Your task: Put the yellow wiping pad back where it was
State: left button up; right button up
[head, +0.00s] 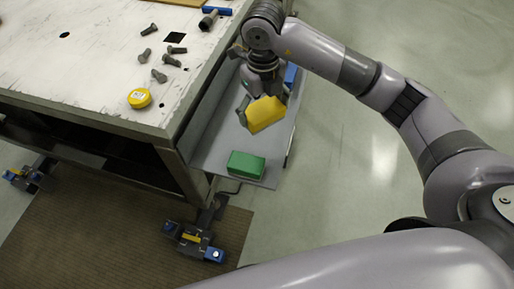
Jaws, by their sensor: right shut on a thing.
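The yellow wiping pad (266,114) is a block held between the fingers of my right gripper (262,106). The gripper is shut on it, over the grey side shelf (212,150) fixed to the table's right side. The pad is tilted; I cannot tell whether it touches the shelf. A green pad (246,165) lies near the front end of the shelf. A blue pad (291,74) shows partly behind the gripper, towards the shelf's far end. My left gripper is not in view.
The worn white table (90,60) carries several grey bolts (159,75), a yellow tape measure (139,98) and a blue-handled tool (209,19). Floor right of the shelf is clear.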

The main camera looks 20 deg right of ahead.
aim_at(257, 103)
jog(key=m, duration=0.2)
jog(key=w+r+m+b, duration=0.1)
jog(key=m, duration=0.1)
jog(key=w+a+r+m, duration=0.1)
jog(key=m, duration=0.1)
jog(key=shift+r, duration=0.1)
jog(key=f+m, duration=0.1)
jog(key=f, duration=0.3)
jog(key=f+m, duration=0.1)
jog(key=f, duration=0.4)
jog(key=w+f+m+b, duration=0.1)
jog(key=f+m, duration=0.1)
jog(key=f, duration=0.2)
jog(key=shift+a+f, duration=0.2)
notch_tip(257, 103, down, 5)
jog(key=shift+s+f, duration=0.1)
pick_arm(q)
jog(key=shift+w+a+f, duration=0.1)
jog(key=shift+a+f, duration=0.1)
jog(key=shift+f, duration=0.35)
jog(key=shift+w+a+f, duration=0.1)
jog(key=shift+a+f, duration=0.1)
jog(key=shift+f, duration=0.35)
